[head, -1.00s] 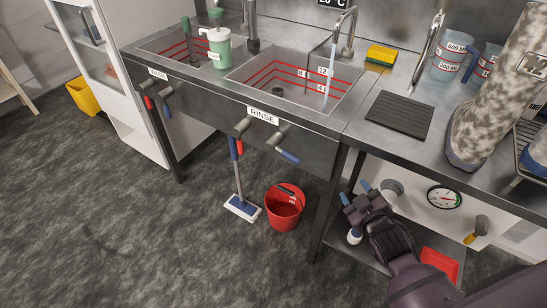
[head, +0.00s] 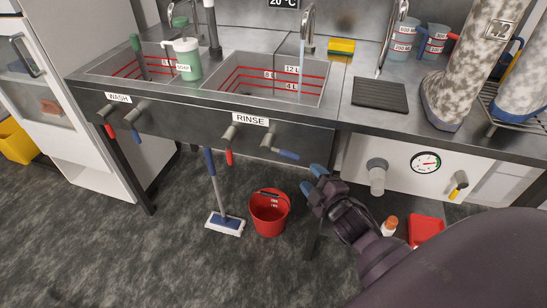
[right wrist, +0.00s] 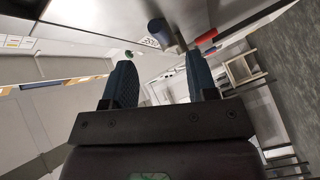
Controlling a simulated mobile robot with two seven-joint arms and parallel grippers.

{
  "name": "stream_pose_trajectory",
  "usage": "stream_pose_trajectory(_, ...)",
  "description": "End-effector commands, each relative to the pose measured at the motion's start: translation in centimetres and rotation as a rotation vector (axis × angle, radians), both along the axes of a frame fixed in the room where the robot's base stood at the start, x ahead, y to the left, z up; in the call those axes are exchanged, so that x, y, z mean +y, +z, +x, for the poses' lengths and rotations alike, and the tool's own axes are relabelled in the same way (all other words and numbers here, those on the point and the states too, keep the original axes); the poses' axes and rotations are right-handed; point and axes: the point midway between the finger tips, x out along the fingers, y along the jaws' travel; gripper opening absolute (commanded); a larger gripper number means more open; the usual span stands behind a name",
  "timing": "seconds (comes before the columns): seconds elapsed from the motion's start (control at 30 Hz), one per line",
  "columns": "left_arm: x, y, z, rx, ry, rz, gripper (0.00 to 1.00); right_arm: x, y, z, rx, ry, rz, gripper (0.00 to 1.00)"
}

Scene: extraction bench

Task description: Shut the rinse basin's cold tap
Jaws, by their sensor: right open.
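The rinse basin's cold tap (head: 288,154) has a blue lever on the front panel, right of the RINSE label. Its lever points out to the right, while the red-levered tap (head: 229,157) beside it hangs down. A thin pale stream shows under the spout (head: 307,14) over the rinse basin (head: 235,73). My right gripper (head: 313,178) is open and empty, just right of and below the blue lever, apart from it. In the right wrist view, the blue lever (right wrist: 160,31) shows ahead, between and beyond the fingertips. My left gripper is out of view.
A red bucket (head: 269,214) and a mop (head: 225,223) stand on the floor below the basins. A table leg (head: 313,235) is beside my right forearm. A white panel with a gauge (head: 425,161) is to the right. The front of the basin is free.

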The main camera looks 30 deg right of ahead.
Motion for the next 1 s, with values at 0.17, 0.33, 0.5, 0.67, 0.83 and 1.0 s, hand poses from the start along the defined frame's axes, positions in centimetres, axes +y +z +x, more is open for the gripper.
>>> stream_pose_trajectory(0.17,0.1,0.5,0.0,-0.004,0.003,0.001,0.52,0.2,0.4,0.0,-0.016,0.025,-0.139,0.53)
stream_pose_trajectory(0.33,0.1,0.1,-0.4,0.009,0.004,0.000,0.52,0.3,0.5,0.5,-0.018,0.030,-0.181,0.53)
stream_pose_trajectory(0.5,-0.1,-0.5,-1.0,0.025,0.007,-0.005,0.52,0.1,0.4,2.4,-0.019,0.032,-0.180,0.53)
stream_pose_trajectory(0.67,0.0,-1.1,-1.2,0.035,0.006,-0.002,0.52,-0.1,0.3,4.9,-0.017,0.031,-0.179,0.53)
stream_pose_trajectory(0.83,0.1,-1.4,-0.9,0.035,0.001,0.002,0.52,-0.4,0.2,7.6,-0.016,0.031,-0.179,0.53)
stream_pose_trajectory(1.0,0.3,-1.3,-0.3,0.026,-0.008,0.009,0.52,-0.5,0.2,9.6,-0.016,0.031,-0.177,0.53)
